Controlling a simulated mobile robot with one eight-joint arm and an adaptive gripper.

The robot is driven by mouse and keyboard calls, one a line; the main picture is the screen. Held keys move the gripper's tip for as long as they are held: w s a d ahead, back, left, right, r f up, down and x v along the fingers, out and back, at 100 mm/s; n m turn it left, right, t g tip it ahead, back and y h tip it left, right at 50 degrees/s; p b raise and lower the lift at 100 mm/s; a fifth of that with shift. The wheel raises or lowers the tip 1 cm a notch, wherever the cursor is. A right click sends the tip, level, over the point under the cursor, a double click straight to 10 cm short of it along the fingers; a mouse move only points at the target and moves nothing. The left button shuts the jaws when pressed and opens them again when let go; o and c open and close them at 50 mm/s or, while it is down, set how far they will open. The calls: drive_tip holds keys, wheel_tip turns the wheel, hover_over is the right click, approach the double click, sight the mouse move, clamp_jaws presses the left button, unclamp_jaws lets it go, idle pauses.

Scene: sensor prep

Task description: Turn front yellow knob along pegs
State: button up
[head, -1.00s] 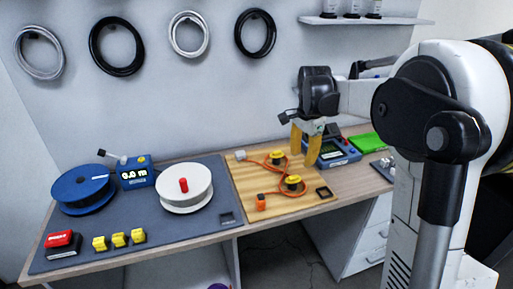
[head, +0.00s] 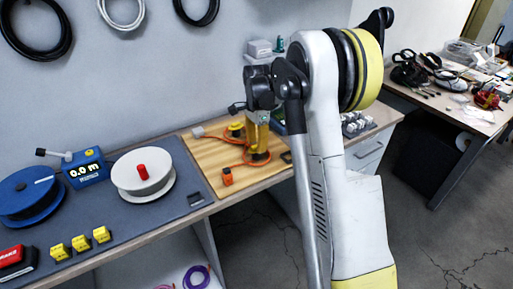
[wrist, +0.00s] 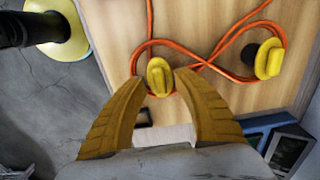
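The front yellow knob (head: 258,157) stands on the wooden board (head: 207,160), partly hidden by my gripper (head: 257,140) above it. In the wrist view this knob (wrist: 160,77) lies between the yellow fingertips of my gripper (wrist: 158,80), with a small gap on each side. The gripper is open and empty; its exact height over the knob is hard to tell. The back yellow knob (head: 235,130) shows at right in the wrist view (wrist: 268,59), beside a dark round part. An orange cable (wrist: 205,64) loops in a crossing path around both knobs.
An orange block (head: 227,176) and a grey block (head: 198,131) sit at the cable's ends. A white spool (head: 142,172), blue spool (head: 28,192) and several yellow blocks (head: 80,243) are on the dark mat at left. A second table (head: 465,110) stands at right.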

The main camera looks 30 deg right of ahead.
drive_tip(key=shift+f, duration=0.15)
drive_tip(key=shift+c, duration=0.4)
clamp_jaws()
drive_tip(key=n+p, duration=0.1)
drive_tip(key=n, duration=0.3)
drive_tip(key=shift+n+p, duration=0.3)
drive_tip(key=n+p, duration=0.1)
drive_tip(key=n, duration=0.3)
drive_tip(key=shift+n, duration=0.3)
drive_tip(key=n, duration=0.4)
drive_tip(key=shift+p, duration=0.35)
drive_tip(key=shift+n, duration=2.4)
